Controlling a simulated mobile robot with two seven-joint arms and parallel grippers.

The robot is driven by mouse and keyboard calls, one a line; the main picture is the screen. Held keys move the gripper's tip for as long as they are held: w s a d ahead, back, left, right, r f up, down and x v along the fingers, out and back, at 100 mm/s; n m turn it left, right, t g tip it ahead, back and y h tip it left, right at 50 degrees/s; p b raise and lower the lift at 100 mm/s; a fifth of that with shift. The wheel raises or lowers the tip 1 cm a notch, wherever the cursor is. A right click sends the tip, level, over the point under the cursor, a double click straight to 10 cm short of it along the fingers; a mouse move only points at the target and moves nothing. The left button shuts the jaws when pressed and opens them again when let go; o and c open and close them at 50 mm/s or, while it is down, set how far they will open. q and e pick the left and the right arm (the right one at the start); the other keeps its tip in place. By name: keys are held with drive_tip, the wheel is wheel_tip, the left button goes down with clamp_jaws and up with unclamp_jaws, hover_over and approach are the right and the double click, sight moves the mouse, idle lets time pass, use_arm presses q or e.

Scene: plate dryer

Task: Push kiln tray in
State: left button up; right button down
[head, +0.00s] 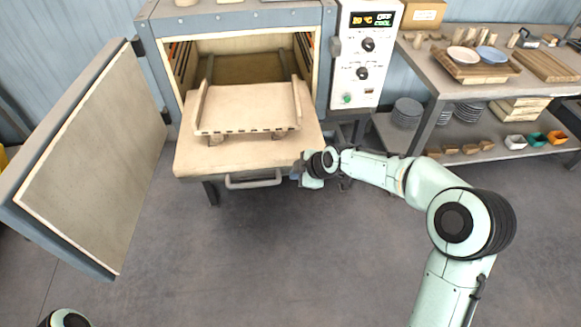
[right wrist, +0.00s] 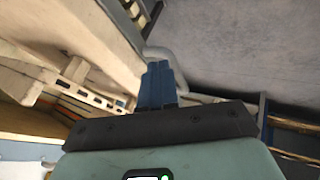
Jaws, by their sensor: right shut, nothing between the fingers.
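The kiln tray (head: 185,160) is a pale slab that sticks out of the kiln's open mouth, with a grey bar handle (head: 253,181) on its front. A pale slotted rack with raised sides (head: 245,108) stands on it, partly inside the kiln. My right gripper (head: 297,173) is at the tray's front right corner, beside the handle's right end. In the right wrist view its blue fingers (right wrist: 160,82) are together and empty, close to the grey handle (right wrist: 168,57). I cannot tell whether they touch it. My left gripper is out of view.
The kiln door (head: 92,160) stands wide open on the left. A control panel (head: 365,55) is right of the kiln mouth. A shelf table (head: 440,75) with plates and boards stands at right. The floor (head: 230,260) in front is clear.

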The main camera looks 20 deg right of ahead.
sight(283, 169)
drive_tip(key=shift+w+d+f, duration=0.1)
drive_tip(key=shift+w+f, duration=0.45)
drive_tip(key=shift+w, duration=0.5)
drive_tip(key=shift+w+a+f, duration=0.1)
drive_tip(key=shift+w+f, duration=0.5)
drive_tip(key=shift+w, duration=0.4)
drive_tip(key=shift+w+d+f, duration=0.1)
drive_tip(key=shift+w+f, duration=0.45)
drive_tip(key=shift+w, duration=0.5)
